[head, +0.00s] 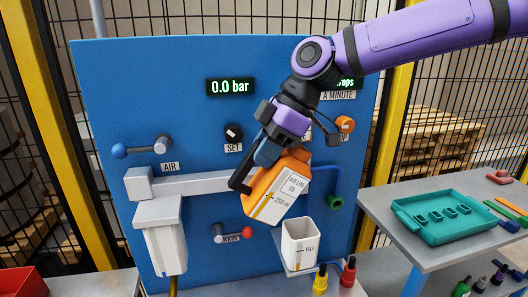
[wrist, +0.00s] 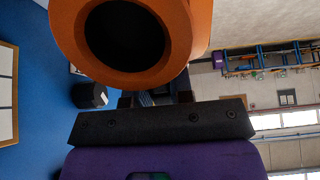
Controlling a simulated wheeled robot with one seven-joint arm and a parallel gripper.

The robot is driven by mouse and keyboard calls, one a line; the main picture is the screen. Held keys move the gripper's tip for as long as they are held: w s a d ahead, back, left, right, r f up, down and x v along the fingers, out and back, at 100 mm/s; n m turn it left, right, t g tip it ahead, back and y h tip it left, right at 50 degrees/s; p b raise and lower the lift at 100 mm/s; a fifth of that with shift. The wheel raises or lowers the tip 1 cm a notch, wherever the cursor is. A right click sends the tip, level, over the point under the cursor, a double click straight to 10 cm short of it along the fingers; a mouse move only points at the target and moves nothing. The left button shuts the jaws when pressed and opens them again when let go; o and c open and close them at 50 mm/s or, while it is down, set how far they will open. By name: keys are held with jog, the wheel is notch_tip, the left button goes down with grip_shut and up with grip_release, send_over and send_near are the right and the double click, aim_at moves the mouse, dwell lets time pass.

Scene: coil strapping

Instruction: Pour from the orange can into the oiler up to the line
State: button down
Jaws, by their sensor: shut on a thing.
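The orange can (head: 277,187), with a white label reading "AIR LINE OIL", is held tilted in front of the blue panel. My gripper (head: 259,168) is shut on the can. The oiler (head: 299,250) is a white open-topped cup with a "FILL" line mark, below and a little right of the can, standing apart from it. In the wrist view the can's round dark opening (wrist: 124,36) faces the camera. I cannot see any oil stream, nor the level inside the oiler.
The blue panel (head: 120,80) carries a 0.0 bar display, a SET knob (head: 233,132), an AIR lever (head: 140,149) and a red-tipped drain lever (head: 235,234). A white filter bowl (head: 163,240) hangs left. Yellow (head: 320,279) and red bottles (head: 348,271) stand close by the oiler. A teal tray (head: 408,217) lies right.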

jog(key=shift+y, duration=0.6)
jog(key=shift+d, duration=0.1)
jog(key=shift+g+y, duration=0.3)
jog(key=shift+y, duration=0.1)
jog(key=shift+d+y, duration=0.15)
jog(key=shift+y, duration=0.15)
jog(key=shift+w+f+y, duration=0.1)
jog(key=shift+y, duration=0.2)
